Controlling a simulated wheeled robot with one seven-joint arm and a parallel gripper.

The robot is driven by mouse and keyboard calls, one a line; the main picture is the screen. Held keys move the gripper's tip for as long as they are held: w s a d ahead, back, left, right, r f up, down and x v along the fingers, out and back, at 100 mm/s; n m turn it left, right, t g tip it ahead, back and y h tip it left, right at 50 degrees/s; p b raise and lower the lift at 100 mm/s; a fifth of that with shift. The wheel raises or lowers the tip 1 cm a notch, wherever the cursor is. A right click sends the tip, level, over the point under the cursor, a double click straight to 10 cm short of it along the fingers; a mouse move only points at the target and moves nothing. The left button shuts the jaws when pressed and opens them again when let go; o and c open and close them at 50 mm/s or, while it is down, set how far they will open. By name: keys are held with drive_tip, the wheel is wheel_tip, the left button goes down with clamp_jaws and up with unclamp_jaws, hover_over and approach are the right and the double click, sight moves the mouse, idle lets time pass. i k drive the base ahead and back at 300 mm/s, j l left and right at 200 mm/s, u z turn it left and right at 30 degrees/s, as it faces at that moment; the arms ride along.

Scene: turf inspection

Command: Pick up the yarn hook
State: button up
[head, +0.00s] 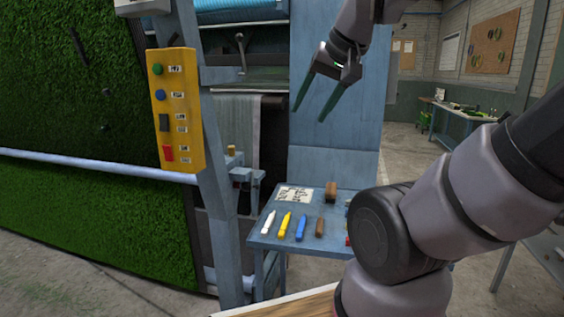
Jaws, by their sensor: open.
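My gripper (309,114) is open and empty, with its two dark green fingers pointing down in front of the blue machine panel, well above the small blue side table (262,238). On that table a brown-handled tool (320,227) lies to the right of the crayons. I cannot tell for sure whether it is the yarn hook. My arm hides the right part of the table, where a bit of something red (347,241) shows at the edge.
A yellow control box (176,110) hangs at left beside the green turf (85,225).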

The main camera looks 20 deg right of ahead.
sight(318, 231)
drive_tip(key=l+z, duration=0.95)
drive_tip(key=i+l, duration=0.05)
